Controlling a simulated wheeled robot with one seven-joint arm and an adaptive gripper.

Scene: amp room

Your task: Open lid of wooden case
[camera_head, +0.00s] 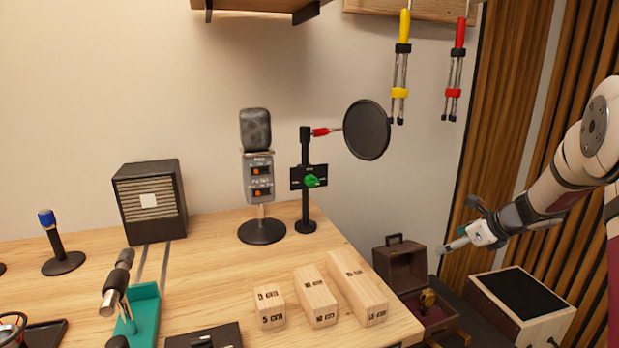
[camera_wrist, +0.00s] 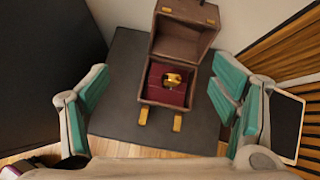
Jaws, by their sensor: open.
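The wooden case is dark brown and stands low, beyond the table's right corner. Its lid (camera_head: 399,266) stands raised, with a handle on top, and the lid also shows open in the wrist view (camera_wrist: 184,36). The case body (camera_wrist: 195,78) has a red lining and a gold-coloured object (camera_wrist: 172,80) inside. Two gold latches (camera_wrist: 177,121) extend from its front edge. My gripper (camera_head: 456,228) is to the right of the lid in the head view. Its teal-padded fingers are spread wide and empty, one on each side of the case in the wrist view.
The case rests on a dark surface (camera_wrist: 115,105) with free room around it. A wooden box with a black top (camera_head: 520,294) stands to the right. The wooden table (camera_head: 205,275) at left holds microphones, several wooden blocks and a pop filter (camera_head: 367,130). Slatted panels line the right wall.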

